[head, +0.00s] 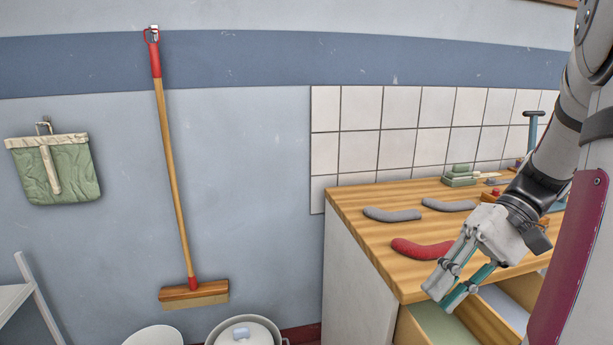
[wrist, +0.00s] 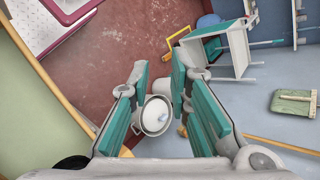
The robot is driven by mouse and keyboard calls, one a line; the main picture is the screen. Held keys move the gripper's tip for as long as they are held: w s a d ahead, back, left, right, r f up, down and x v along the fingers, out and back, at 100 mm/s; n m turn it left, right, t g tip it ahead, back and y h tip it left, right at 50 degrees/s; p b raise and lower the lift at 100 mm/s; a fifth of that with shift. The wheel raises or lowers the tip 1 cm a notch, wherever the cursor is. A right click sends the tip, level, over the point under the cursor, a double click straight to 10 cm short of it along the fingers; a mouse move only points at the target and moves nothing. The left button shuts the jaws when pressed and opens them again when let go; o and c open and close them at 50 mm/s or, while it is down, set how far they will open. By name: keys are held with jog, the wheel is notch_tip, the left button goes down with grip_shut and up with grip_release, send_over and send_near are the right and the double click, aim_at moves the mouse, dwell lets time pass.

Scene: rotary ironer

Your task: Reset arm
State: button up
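My gripper (head: 449,294) is at the right of the head view, low over the front edge of a wooden counter (head: 362,197) and beside an open drawer (head: 442,328). In the wrist view my gripper (wrist: 160,98) has its two teal-padded fingers apart, with a gap between them. Nothing is held between the fingers. A white lidded pot (wrist: 156,115) shows through the gap, far below. A red curved piece (head: 421,249) lies on the counter just left of my gripper.
A broom (head: 172,165) and a green dustpan-like bag (head: 70,172) hang on the wall. A pot (head: 244,333) stands on the floor.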

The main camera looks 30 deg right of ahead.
jog(key=a+f+n+g+h+b, duration=0.2)
jog(key=a+h, duration=0.1)
jog(key=a, duration=0.3)
jog(key=a+f+n+g+h+b, duration=0.1)
jog(key=a+f+h+b, duration=0.15)
jog(key=a, duration=0.45)
jog(key=s+a+f+n+t+h+b, duration=0.3)
jog(key=s+a+f+n+h+b, duration=0.15)
jog(key=f+b, duration=0.2)
notch_tip(320, 180, up, 22)
jog(key=t+p, duration=0.3)
jog(key=p, duration=1.8)
jog(key=shift+s+m, duration=0.35)
